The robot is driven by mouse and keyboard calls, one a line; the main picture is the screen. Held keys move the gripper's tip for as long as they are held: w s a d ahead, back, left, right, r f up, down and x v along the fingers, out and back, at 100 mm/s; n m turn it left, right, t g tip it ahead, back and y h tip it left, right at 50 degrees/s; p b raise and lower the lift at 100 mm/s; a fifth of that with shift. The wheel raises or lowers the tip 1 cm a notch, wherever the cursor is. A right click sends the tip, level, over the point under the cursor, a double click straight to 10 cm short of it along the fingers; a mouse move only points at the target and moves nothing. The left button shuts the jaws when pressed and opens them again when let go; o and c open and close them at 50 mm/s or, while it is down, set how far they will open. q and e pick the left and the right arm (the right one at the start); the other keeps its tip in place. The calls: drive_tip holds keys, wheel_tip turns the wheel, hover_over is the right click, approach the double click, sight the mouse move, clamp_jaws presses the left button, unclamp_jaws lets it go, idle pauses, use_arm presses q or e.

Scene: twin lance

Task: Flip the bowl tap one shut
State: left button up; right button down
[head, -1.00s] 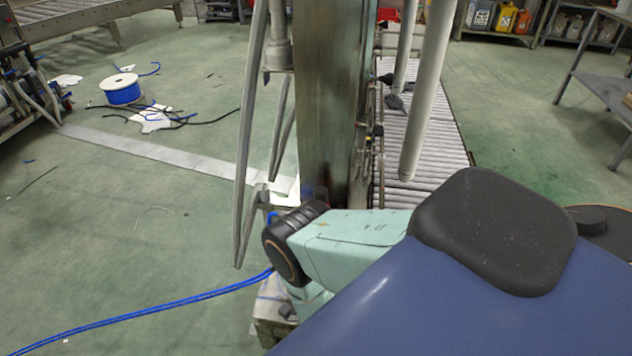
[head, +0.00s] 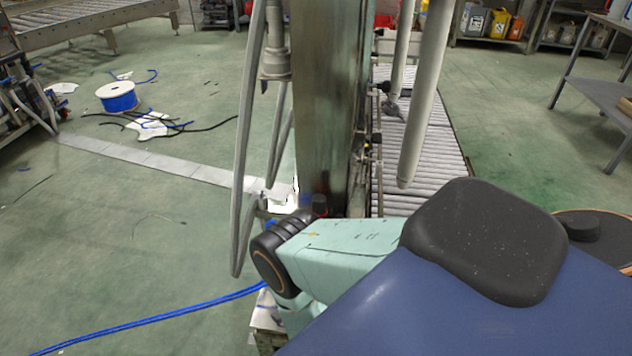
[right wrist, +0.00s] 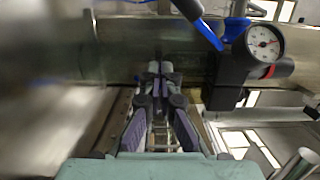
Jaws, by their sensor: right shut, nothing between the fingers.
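In the right wrist view my right gripper (right wrist: 161,69) is shut and empty, its two fingertips together in front of a metal pipe or beam (right wrist: 130,58). A blue lever (right wrist: 207,35) slants down at the upper right of the fingertips, apart from them in the picture. It looks like a tap handle, but I cannot tell which tap it belongs to. In the head view neither gripper shows; one of my arms reaches toward a tall metal post, and the tap cannot be made out there.
A round white-faced gauge (right wrist: 264,43) on a black fitting stands right of the blue lever. In the head view the tall metal post (head: 331,110) and a grey pipe (head: 428,90) rise close ahead, beside a roller conveyor (head: 445,150). Open floor lies left, with a blue cable reel (head: 118,97).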

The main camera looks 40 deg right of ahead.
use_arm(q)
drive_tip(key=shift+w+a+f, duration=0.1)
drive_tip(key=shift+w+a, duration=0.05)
use_arm(e)
drive_tip(key=shift+w+a+m+g+h, duration=0.1)
drive_tip(key=shift+w+m+g+h, duration=0.05)
drive_tip(key=shift+m+g+h, duration=0.45)
drive_tip(key=shift+w+a+m+g+h, duration=0.1)
drive_tip(key=shift+m+g+h, duration=0.4)
drive_tip(key=shift+g+h, duration=0.15)
